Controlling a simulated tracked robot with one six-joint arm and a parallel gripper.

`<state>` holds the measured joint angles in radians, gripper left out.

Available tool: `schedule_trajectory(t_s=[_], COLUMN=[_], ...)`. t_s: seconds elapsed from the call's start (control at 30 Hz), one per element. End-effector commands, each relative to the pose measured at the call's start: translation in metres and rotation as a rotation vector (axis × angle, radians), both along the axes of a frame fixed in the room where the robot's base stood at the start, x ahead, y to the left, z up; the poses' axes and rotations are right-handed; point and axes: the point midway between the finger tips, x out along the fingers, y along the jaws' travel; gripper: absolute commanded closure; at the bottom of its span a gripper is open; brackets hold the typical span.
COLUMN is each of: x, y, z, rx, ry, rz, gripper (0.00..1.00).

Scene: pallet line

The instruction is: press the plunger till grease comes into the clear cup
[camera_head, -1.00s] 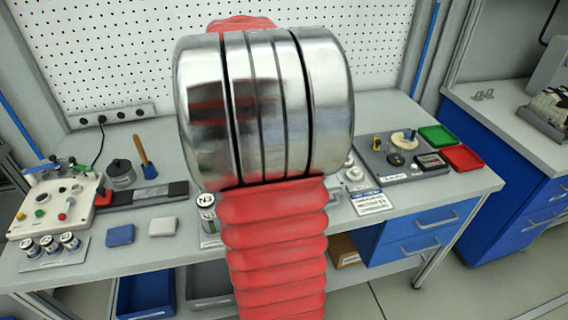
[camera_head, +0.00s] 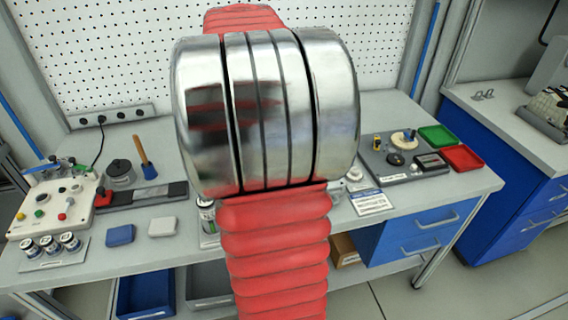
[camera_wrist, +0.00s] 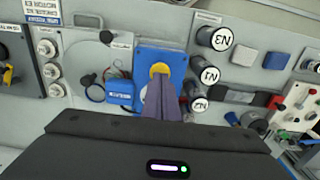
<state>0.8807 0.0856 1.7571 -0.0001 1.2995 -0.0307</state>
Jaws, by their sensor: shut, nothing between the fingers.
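A yellow round cap (camera_wrist: 159,69), which looks like the plunger, sits on a blue plate (camera_wrist: 176,58) in the wrist view. My gripper (camera_wrist: 161,83) is shut and empty. Its dark fingertips overlap the cap's lower edge in that view; I cannot tell whether they touch it. I cannot make out the clear cup or any grease. In the head view my arm hides the plunger area and my gripper.
A labelled blue box (camera_wrist: 121,94) with wires stands beside the blue plate. In the head view, a control box (camera_head: 55,203) is at the left, and green (camera_head: 437,136) and red (camera_head: 462,157) trays are at the right.

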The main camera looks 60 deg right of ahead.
Motion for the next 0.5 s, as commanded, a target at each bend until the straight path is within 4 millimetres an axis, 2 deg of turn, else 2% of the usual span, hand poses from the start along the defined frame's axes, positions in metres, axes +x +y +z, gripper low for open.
schedule_trajectory(t_s=[0.5], x=[0.000], y=[0.000], z=[0.025], rx=[-0.001], ry=[-0.001], rz=[0.000], gripper=[1.00])
